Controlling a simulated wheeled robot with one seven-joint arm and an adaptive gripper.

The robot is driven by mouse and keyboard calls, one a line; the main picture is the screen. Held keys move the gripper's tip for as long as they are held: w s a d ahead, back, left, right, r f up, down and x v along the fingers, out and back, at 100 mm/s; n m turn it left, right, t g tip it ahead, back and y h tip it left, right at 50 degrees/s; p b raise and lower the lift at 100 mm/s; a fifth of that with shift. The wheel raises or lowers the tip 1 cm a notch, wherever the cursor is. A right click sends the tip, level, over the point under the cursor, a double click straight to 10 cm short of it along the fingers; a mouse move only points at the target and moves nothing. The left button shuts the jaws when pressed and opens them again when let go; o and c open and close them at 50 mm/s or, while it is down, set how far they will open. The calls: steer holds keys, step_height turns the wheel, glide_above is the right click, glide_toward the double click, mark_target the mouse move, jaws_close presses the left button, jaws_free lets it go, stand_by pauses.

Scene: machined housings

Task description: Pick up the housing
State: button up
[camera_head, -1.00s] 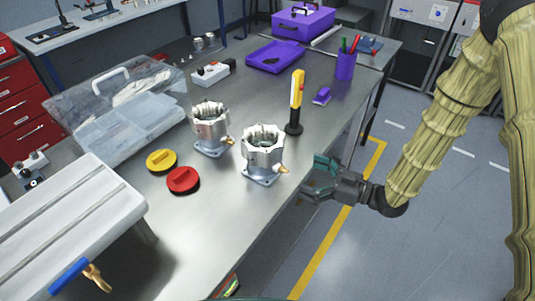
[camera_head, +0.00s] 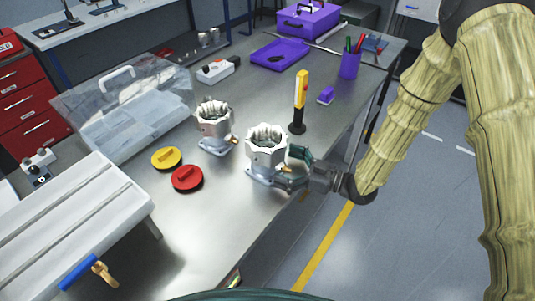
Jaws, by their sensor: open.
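Two silver machined housings stand upright on the steel workbench (camera_head: 235,232). The nearer housing (camera_head: 264,150) is at the middle of the view, and the other housing (camera_head: 213,126) stands to its left and a little farther back. My gripper (camera_head: 290,170) is open at the right side of the nearer housing. One finger shows behind the housing's right side and one in front near its base. Whether the fingers touch the housing I cannot tell.
A yellow-and-black tool (camera_head: 300,103) stands upright just behind the nearer housing. A yellow cap (camera_head: 166,158) and a red cap (camera_head: 187,179) lie to the left. A clear case (camera_head: 130,110), a purple tray (camera_head: 279,55) and a purple pen cup (camera_head: 349,65) stand farther off.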

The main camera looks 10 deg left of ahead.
mark_target(276, 138)
steer(key=shift+w+a+p, duration=0.2)
steer(key=shift+a+p, duration=0.1)
steer(key=shift+a, duration=1.15)
steer(key=c, duration=1.7)
steer(key=shift+c, duration=0.2)
steer(key=shift+r+b, duration=0.95)
steer(key=shift+r, duration=3.85)
step_height(276, 138, up, 6)
steer(key=p, duration=0.3)
steer(key=shift+r+p, duration=0.2)
steer(key=shift+p, duration=0.2)
steer(key=shift+w+f, duration=0.1)
